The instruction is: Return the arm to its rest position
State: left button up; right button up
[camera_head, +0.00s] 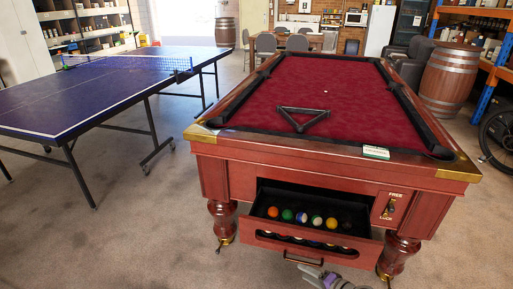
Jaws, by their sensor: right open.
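My right gripper (312,273) shows at the bottom edge of the head view, right of centre. It is open, and I see nothing between its fingers. It is just below the front of an open drawer (278,240) in the pool table (345,165). The drawer's dark handle (303,260) is close above the fingers; I cannot tell whether they touch it. Several coloured balls (302,217) sit in a row in the drawer. Most of my right arm is out of the picture. My left gripper is not in view.
A black triangle rack (302,119), a small white ball (324,91) and a green-and-white box (376,153) are on the pool table. A blue table-tennis table (95,92) stands at left. A barrel (449,78) stands at right. The floor (130,240) at front left is clear.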

jog(key=s+a+r+n+g+h, duration=0.1)
jog(key=s+a+r+n+g, duration=0.15)
jog(key=s+r, duration=0.4)
jog(key=s+d+r+n+g+h, duration=0.1)
jog(key=s+d+r+n+h, duration=0.15)
jog(key=s, duration=0.95)
jog(key=s+d+r+n+g+h, duration=0.15)
jog(key=s+n+h, duration=0.25)
jog(key=s, duration=0.8)
pick_arm(q)
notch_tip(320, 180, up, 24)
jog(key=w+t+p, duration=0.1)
jog(key=p, duration=1.9)
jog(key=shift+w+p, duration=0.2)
jog(key=shift+p, duration=0.2)
pick_arm(e)
notch_tip(320, 180, up, 23)
jog(key=w, duration=0.1)
jog(key=shift+w+a+r+t, duration=0.15)
jog(key=shift+w+a+t, duration=0.15)
jog(key=shift+w+a, duration=0.1)
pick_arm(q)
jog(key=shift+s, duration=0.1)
pick_arm(e)
jog(key=shift+s, duration=0.1)
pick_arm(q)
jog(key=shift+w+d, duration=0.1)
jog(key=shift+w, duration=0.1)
